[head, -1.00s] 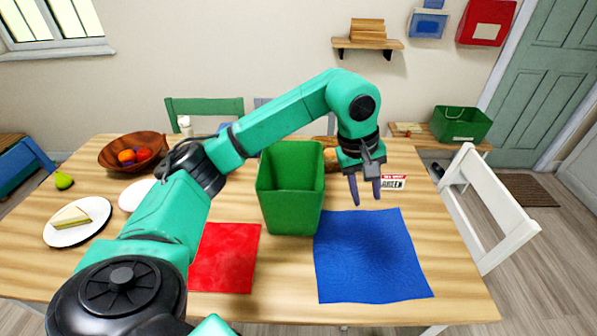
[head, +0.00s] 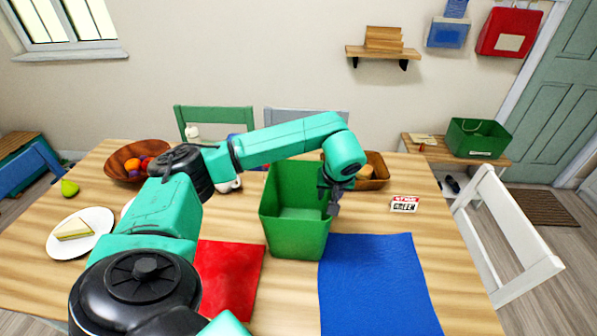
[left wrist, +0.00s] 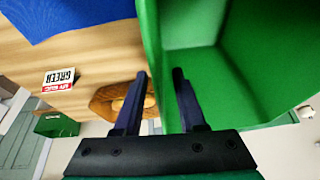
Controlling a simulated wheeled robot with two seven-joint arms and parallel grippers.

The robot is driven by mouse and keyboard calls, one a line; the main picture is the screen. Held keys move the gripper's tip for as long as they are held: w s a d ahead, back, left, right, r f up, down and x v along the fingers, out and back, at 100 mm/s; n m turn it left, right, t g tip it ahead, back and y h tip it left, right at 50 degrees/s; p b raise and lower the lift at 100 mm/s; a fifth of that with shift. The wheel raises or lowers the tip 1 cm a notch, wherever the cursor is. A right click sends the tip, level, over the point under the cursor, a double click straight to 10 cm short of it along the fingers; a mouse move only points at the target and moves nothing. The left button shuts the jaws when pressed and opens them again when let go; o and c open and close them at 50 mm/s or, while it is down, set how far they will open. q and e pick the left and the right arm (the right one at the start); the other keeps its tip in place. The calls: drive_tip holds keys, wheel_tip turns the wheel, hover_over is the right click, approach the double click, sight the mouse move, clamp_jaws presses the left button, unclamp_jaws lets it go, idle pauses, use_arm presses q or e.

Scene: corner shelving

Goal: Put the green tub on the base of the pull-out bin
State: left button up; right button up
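The green tub (head: 296,238) stands upright and empty on the wooden table, between a red cloth and a blue cloth. My left gripper (head: 333,208) is at the tub's right wall. In the left wrist view my left gripper (left wrist: 160,75) is open, its fingers on either side of the wall of the tub (left wrist: 235,75), one inside and one outside. A gap shows between the fingers, and I cannot tell if they touch the wall. No pull-out bin can be made out. My right gripper is not in view.
The red cloth (head: 230,280) and blue cloth (head: 375,285) lie flat. A small sign (head: 404,203) and a brown basket (head: 375,172) are right of the tub. Fruit bowl (head: 125,170) and cake plate (head: 80,232) are left. A white chair (head: 510,235) borders the right side.

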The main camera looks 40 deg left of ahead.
use_arm(q)
drive_tip(key=shift+w+a+f, duration=0.15)
drive_tip(key=shift+a+f, duration=0.05)
drive_tip(key=shift+f, duration=0.35)
drive_tip(key=shift+f, duration=0.25)
clamp_jaws()
drive_tip(key=shift+r, duration=0.1)
idle(1.3)
